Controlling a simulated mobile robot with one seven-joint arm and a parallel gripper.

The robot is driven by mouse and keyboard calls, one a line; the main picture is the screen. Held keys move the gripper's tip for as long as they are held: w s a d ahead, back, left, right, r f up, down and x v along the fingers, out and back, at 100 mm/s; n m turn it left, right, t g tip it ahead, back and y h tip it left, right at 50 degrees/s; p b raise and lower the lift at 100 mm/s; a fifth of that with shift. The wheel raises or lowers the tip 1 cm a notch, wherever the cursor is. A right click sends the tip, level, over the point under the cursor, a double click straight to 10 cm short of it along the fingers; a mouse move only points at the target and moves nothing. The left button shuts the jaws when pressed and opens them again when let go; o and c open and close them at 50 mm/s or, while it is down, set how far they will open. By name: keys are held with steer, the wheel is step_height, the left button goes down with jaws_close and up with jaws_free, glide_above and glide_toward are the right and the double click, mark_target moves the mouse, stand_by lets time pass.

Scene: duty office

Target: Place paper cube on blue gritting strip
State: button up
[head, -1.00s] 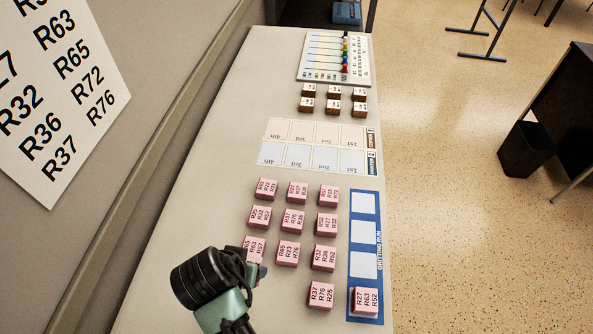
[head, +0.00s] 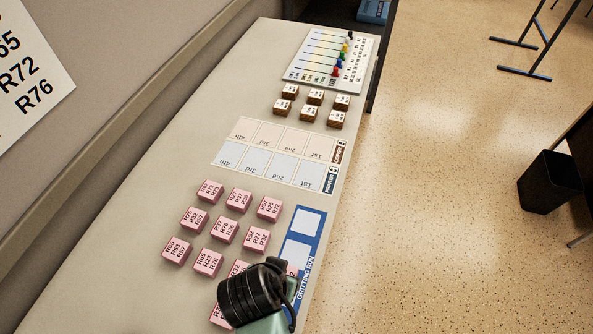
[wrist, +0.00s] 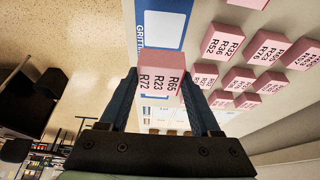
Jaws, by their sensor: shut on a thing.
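My gripper (wrist: 160,80) is shut on a pink paper cube (wrist: 160,65) in the wrist view; its face reads R65, R23, R72. The blue gritting strip (wrist: 166,43) shows beyond the cube there. In the head view, the strip (head: 319,238) runs along the table's right edge, with two bare white pads at its far end. My dark wrist covers its near part, and a bit of pink (head: 291,268) shows over the strip beside it. Whether the held cube touches the strip cannot be told.
Several pink cubes (head: 224,230) stand in rows left of the strip. Beyond are a card with white and cream boxes (head: 270,158), small brown cubes (head: 315,97) and a board with coloured pegs (head: 325,62). The table's left side is bare.

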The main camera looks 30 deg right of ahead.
step_height(320, 180, down, 4)
steer(key=shift+a, duration=0.15)
steer(key=shift+f, duration=1.95)
steer(key=shift+f, duration=0.1)
steer(key=o, duration=1.4)
